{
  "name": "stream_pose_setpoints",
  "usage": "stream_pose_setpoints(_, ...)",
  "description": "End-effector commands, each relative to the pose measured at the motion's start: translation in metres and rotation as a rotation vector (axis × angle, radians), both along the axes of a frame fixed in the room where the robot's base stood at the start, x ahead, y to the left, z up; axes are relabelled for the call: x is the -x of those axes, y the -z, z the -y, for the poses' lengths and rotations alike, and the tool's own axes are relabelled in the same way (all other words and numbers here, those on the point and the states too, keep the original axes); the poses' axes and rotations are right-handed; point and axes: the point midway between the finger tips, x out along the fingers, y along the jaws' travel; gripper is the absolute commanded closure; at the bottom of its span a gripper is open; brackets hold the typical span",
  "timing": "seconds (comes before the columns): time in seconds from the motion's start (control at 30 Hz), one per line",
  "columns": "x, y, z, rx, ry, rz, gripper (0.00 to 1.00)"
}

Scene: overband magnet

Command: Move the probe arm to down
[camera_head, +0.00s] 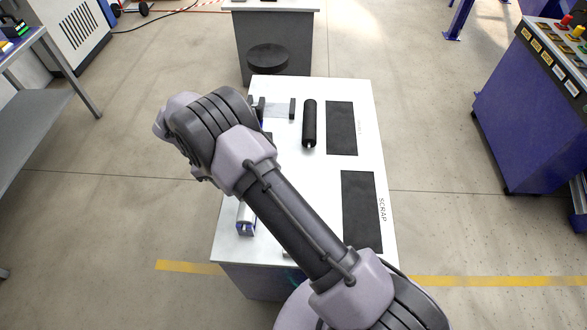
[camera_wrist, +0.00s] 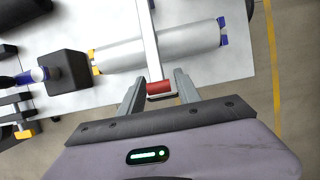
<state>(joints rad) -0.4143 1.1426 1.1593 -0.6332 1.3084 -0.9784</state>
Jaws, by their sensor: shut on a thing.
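The probe arm (camera_wrist: 148,40) shows in the wrist view as a slim white bar with a red end piece (camera_wrist: 159,88). In the head view my own arm hides the gripper and the probe arm. The near end of the roller (camera_head: 245,213) shows there at the left edge of the white table.
The white table (camera_head: 315,200) carries a black cylinder (camera_head: 309,123) and two dark mats, the nearer (camera_head: 360,205) beside the word SCRAP. A black block (camera_wrist: 67,72) stands beside the roller. A blue control console (camera_head: 530,110) stands right. Floor left of the table is clear.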

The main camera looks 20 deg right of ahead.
Motion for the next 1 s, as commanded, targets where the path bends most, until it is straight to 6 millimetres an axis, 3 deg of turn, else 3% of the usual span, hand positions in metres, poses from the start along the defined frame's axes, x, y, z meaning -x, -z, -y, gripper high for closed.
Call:
stream_pose_setpoints(0.13, 0.0, 0.013, -0.001, 0.002, 0.001, -0.004, 1.0)
stream_pose_setpoints(0.53, 0.0, 0.015, -0.002, 0.001, 0.001, -0.003, 1.0)
stream_pose_setpoints(0.8, 0.0, 0.034, 0.0, 0.002, 0.002, -0.003, 1.0)
stream_pose_setpoints(0.83, 0.0, 0.034, 0.0, 0.002, 0.002, -0.003, 0.58)
stream_pose_setpoints(0.93, 0.0, 0.031, 0.0, 0.001, 0.002, -0.002, 0.39)
stream_pose_setpoints(1.0, 0.0, 0.031, -0.001, 0.001, 0.002, -0.002, 0.35)
